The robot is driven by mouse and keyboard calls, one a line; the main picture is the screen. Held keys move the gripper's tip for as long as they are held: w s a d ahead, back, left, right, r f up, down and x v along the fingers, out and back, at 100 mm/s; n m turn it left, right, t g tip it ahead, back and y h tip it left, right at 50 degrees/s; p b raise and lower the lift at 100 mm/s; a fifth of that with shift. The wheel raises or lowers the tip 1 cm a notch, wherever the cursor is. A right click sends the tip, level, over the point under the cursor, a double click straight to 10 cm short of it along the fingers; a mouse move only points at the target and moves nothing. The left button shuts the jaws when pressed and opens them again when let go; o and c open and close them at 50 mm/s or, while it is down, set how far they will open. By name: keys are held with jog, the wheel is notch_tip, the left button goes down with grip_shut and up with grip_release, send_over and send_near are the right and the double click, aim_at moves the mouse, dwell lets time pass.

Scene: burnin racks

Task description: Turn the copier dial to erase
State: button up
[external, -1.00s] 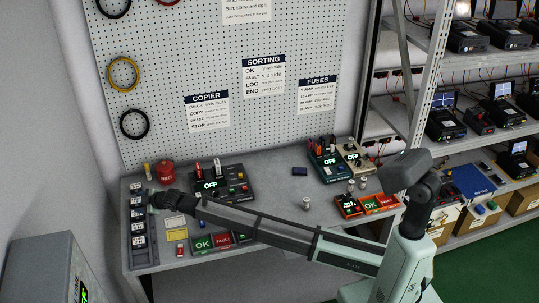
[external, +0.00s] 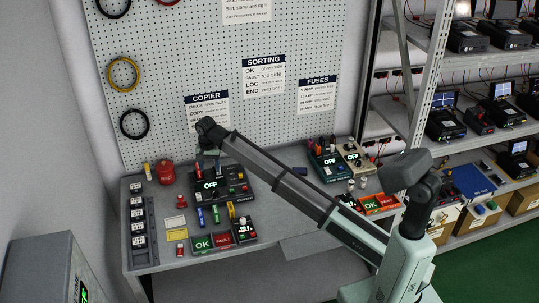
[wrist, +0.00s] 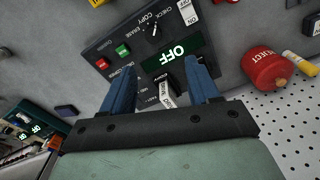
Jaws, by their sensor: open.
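The copier (external: 223,180) is a dark box with a lit OFF display, standing on the grey bench below the pegboard. In the wrist view the copier (wrist: 112,48) shows its dial (wrist: 153,29), a small knob beside the CHECK, COPY and ERASE labels. I cannot tell exactly which label its mark points at. My gripper (wrist: 164,66) is open, with its two blue fingers apart over the copier near the OFF display. A white-labelled drive (wrist: 167,90) shows between the fingers, not gripped. The dial is beyond the fingertips; in the external view it is too small to make out.
A red reject canister (external: 166,173) stands left of the copier. A rack of labelled slots (external: 152,222) lies along the bench's left end. Blue drives (external: 200,216) and the OK and FAULT pads (external: 222,240) lie in front. Bare bench (external: 280,200) lies to the right.

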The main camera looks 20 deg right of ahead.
aim_at(215, 191)
jog(key=shift+m, duration=0.4)
jog(key=f, duration=0.9)
jog(key=d+f, duration=0.1)
jog(key=f, duration=0.3)
jog(key=shift+s+f, duration=0.1)
jog(key=shift+f, duration=0.1)
jog(key=c, duration=1)
